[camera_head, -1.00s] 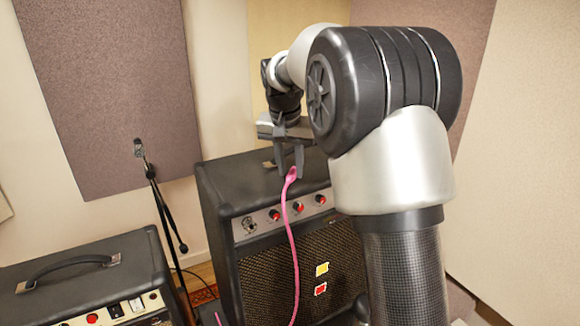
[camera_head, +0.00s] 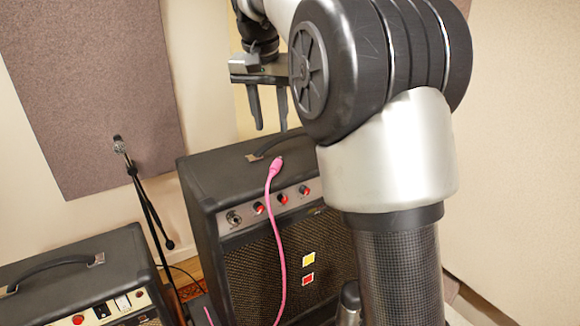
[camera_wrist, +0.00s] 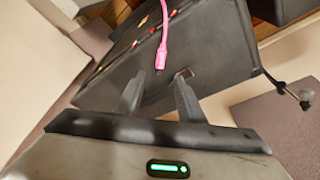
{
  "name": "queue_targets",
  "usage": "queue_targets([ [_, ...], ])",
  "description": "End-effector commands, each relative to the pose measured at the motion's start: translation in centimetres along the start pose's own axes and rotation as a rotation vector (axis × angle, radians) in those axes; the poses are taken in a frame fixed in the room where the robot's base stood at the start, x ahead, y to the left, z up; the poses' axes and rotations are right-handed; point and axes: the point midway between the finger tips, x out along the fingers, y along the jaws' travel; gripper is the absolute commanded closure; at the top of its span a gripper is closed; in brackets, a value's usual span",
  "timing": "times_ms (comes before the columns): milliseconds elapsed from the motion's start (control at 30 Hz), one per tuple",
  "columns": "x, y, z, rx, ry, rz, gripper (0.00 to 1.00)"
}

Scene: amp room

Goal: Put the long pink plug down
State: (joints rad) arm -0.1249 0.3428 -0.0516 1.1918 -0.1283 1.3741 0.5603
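The pink plug (camera_head: 276,164) lies on the top of the taller black amp (camera_head: 215,172), near its front edge. Its pink cable hangs down over the amp's front. In the wrist view the plug (camera_wrist: 161,58) shows on the amp's dark top, beyond the fingertips. My gripper (camera_head: 271,127) is open and empty, above the amp top and apart from the plug. It also shows in the wrist view (camera_wrist: 158,82), with a gap between its two fingers.
A second, lower amp (camera_head: 75,275) with a handle stands at the left. A microphone on a black stand (camera_head: 146,200) is between the amps and the wall panel (camera_head: 90,90). The taller amp has a handle (camera_head: 268,148) on top, close to the plug.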

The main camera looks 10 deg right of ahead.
Motion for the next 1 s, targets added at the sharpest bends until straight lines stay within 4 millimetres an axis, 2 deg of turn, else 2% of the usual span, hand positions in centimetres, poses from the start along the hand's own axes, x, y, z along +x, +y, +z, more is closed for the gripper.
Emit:
queue_targets([
  [133, -0.9, 0.8, 0.9, -0.016, 0.006, -0.012, 0.65],
  [233, -2.3, 2.5, 3.0, -0.056, 0.019, -0.038, 0.65],
  [333, -3.7, 5.0, 6.6, -0.119, 0.044, -0.073, 0.65],
  [467, -4.2, 8.3, 12.4, -0.211, 0.084, -0.117, 0.65],
  [600, -3.1, 11.4, 19.0, -0.304, 0.134, -0.150, 0.65],
  [733, -1.1, 13.6, 24.1, -0.374, 0.177, -0.166, 0.65],
  [833, 0.4, 14.6, 26.7, -0.410, 0.200, -0.172, 0.65],
  [1000, 1.7, 15.4, 28.6, -0.437, 0.216, -0.175, 0.65],
])
